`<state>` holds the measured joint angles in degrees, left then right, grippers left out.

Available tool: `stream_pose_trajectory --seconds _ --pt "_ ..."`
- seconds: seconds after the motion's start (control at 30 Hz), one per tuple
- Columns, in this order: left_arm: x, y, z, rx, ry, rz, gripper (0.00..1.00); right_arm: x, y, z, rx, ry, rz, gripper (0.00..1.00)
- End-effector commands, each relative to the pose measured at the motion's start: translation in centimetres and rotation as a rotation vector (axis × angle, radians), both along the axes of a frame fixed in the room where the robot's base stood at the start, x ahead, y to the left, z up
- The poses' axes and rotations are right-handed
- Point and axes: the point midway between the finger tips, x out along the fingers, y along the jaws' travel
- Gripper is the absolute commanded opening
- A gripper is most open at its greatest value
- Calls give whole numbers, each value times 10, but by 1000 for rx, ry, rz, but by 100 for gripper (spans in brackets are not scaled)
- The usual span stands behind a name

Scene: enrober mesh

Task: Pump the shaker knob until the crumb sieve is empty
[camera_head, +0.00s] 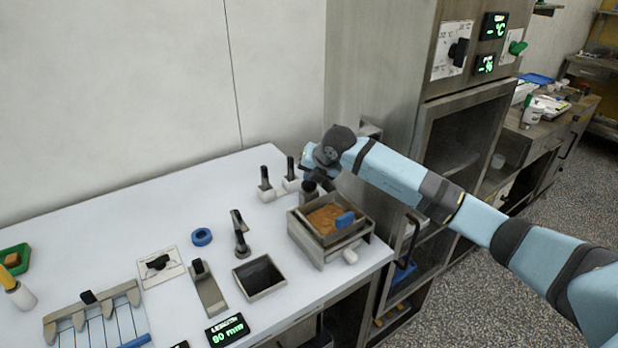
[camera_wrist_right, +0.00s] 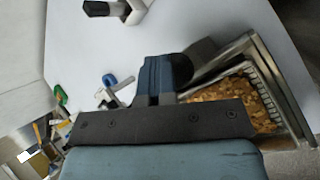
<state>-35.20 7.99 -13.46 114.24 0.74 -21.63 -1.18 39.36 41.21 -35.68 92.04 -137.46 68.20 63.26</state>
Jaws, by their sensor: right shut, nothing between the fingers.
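The crumb sieve (camera_head: 305,222) is a square metal-walled frame on a metal stand near the table's right front edge. Brown crumbs (camera_head: 325,217) lie in it, and a blue tab (camera_head: 345,219) stands at its right side. My left gripper is out of view.
A dark shallow tray (camera_head: 259,276) sits left of the sieve. Upright black-handled pieces (camera_head: 240,235) and a blue ring (camera_head: 202,237) stand further left. A tall metal cabinet (camera_head: 390,80) rises behind on the right. White table (camera_head: 130,205) is clear at the back left.

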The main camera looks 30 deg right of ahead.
Motion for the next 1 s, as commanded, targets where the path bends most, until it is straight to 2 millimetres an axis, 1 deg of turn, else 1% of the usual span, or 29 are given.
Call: stream_pose_trajectory --seconds 0.07,0.43,1.0 --pt "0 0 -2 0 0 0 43 -1 0 -4 0 5 0 0" --pt "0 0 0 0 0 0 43 -1 0 -2 0 5 0 0" --pt "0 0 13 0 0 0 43 0 0 30 0 1 0 0"
